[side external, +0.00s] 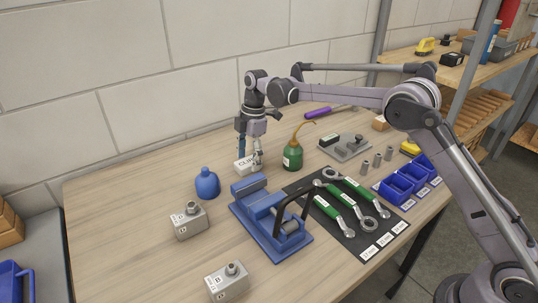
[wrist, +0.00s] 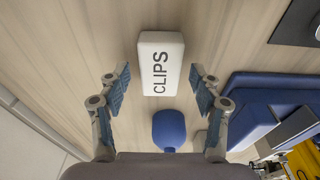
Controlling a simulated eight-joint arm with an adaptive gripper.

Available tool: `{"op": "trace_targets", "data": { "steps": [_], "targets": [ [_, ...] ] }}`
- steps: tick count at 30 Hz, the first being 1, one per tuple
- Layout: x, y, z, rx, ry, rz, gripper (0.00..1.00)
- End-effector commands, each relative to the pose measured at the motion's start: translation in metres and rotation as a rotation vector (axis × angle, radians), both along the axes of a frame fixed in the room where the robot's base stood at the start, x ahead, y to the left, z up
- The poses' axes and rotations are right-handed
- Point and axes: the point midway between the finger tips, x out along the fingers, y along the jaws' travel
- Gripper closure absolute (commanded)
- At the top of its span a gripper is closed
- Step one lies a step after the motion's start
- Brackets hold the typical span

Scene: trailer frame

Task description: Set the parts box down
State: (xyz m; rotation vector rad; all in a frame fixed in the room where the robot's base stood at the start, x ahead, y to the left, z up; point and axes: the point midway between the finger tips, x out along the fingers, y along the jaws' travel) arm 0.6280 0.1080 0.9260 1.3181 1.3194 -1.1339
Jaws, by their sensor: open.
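The parts box is a small white box marked CLIPS (side external: 243,166), and it appears to rest on the wooden table near the wall. It also shows in the wrist view (wrist: 160,50), label facing my camera. My gripper (side external: 250,158) is low over the table at the box. In the wrist view my gripper (wrist: 160,78) is open, with one blue-padded finger on each side of the box's near end. A gap shows between each finger and the box. The fingers partly hide the box in the side view.
A blue bottle (side external: 207,184) and a blue vise (side external: 270,218) stand in front of the box. A green oil can (side external: 292,156) is to its right. A dark mat with wrenches (side external: 352,228) and blue bins (side external: 397,188) lie farther right. The table's left end (side external: 100,200) is clear.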

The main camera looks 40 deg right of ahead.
Motion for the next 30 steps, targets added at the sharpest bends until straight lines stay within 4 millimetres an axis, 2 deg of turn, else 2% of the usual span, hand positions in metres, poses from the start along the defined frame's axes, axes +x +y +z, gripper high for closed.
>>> {"op": "trace_targets", "data": {
  "steps": [15, 25, 30],
  "targets": [
    [0.0, -0.015, 0.091, 0.0, 0.0, -0.001, 0.36],
    [-0.001, -0.019, 0.116, 0.0, -0.002, -0.009, 0.36],
    [-0.014, -0.025, 0.135, -0.004, -0.027, -0.11, 0.36]
  ]
}}
